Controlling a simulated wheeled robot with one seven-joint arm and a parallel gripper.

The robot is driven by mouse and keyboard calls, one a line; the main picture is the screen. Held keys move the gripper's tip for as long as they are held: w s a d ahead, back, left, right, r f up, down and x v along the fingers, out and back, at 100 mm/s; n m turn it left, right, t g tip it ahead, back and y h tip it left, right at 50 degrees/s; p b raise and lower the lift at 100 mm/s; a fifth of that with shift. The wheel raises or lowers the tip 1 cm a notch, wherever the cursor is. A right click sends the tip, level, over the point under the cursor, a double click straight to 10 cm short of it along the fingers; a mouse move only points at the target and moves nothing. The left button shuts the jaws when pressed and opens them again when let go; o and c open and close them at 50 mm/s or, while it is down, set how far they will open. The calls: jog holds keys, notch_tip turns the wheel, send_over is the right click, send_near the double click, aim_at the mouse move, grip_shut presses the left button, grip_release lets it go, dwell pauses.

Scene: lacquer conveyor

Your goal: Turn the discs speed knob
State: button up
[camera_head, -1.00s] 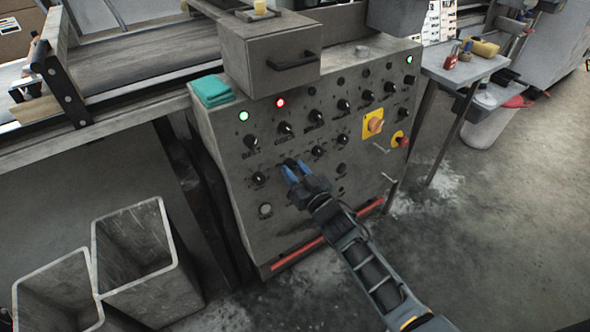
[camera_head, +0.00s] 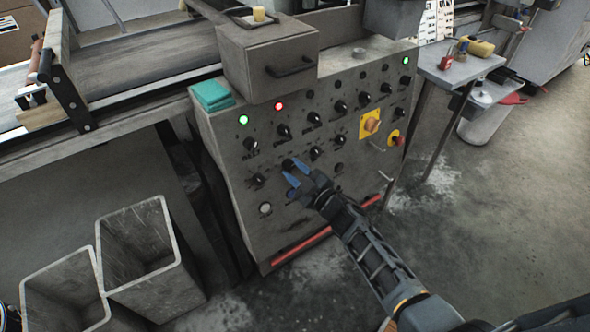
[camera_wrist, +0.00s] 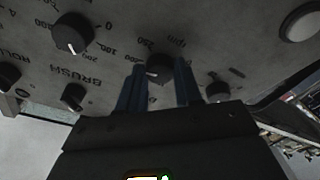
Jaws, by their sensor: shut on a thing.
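A dark round knob (camera_wrist: 158,70) with a pale pointer mark sits between the blue fingers of my gripper (camera_wrist: 160,66) in the wrist view. Its scale shows numbers and "rpm"; its name label is not visible. In the head view my gripper (camera_head: 291,174) is at a knob (camera_head: 288,164) in the lower row of the grey control panel (camera_head: 232,172), with a finger on either side. The gripper is shut on this knob. The fingers partly hide it in the head view, where the panel lettering is too small to read.
A knob labelled BRUSH (camera_wrist: 73,33) is close by in the wrist view. Several other knobs, a yellow-backed switch (camera_head: 370,124) and a red button (camera_head: 396,138) are on the panel. A handled box (camera_head: 268,60) juts out above. Grey bins (camera_head: 140,250) stand at lower left.

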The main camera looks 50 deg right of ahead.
jog(key=shift+n, duration=0.3)
jog(key=o, duration=1)
jog(key=shift+o, duration=0.2)
jog(key=shift+s, duration=0.15)
jog(key=v, duration=0.7)
jog(key=shift+s, duration=0.3)
jog(key=s+a+r+m+y, duration=0.1)
jog(key=s+a+r, duration=0.2)
jog(key=s+a, duration=0.6)
jog(key=s+a+r+m+g+y+p, duration=0.1)
jog(key=s+a+r+m, duration=0.1)
jog(key=s+a+r, duration=0.4)
jog(key=s+a+r+m+g+y+p, duration=0.1)
jog(key=s+a+r, duration=0.5)
jog(key=s+r, duration=0.7)
jog(key=shift+s+a+r+m+g+y, duration=0.15)
jog(key=shift+s+a+m+g+y, duration=0.25)
jog(key=shift+s+m, duration=0.45)
